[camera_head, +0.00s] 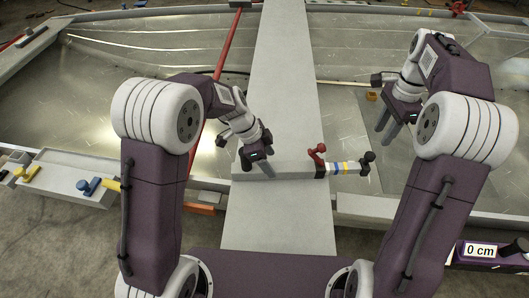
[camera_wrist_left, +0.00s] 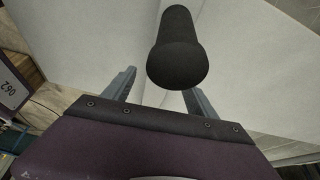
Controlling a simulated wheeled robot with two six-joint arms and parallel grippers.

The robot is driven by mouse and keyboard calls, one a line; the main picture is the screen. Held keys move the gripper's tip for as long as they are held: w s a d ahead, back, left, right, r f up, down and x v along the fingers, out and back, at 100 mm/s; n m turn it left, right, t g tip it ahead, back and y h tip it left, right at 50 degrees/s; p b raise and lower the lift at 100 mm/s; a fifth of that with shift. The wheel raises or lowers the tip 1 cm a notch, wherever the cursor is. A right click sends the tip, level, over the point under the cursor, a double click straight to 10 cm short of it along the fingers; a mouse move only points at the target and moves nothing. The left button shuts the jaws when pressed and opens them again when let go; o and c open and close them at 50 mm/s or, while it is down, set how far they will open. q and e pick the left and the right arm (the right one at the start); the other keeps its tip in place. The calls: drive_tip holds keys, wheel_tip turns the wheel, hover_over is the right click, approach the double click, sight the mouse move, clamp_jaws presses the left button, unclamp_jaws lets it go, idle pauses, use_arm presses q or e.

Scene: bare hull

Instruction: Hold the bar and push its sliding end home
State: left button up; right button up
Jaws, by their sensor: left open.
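The bar (camera_head: 336,168) is short and pale with yellow and blue bands, and lies along the right side of a grey block on the beam. A red handle (camera_head: 317,153) stands at its left part and a black handle (camera_head: 367,160) at its right end. My left gripper (camera_head: 257,168) is open above the grey block, left of the bar and apart from it. In the left wrist view a black rounded cylinder (camera_wrist_left: 178,52) shows beyond the open fingers; I cannot tell which part it belongs to. My right gripper (camera_head: 389,125) is open and empty, above and right of the black handle.
A grey beam (camera_head: 283,75) runs up the middle over the metal hull. A tray (camera_head: 62,178) with yellow and blue handles stands at left. A red rod (camera_head: 228,55) lies left of the beam.

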sight(274, 166)
use_arm(q)
drive_tip(key=x, duration=0.5)
drive_tip(key=shift+a, duration=0.1)
clamp_jaws()
drive_tip(key=c, duration=0.9)
unclamp_jaws()
drive_tip(key=c, duration=0.4)
clamp_jaws()
use_arm(e)
drive_tip(key=shift+o, duration=1.7)
wheel_tip(274, 166, up, 2)
drive_tip(key=shift+r, duration=0.25)
wheel_tip(274, 166, down, 12)
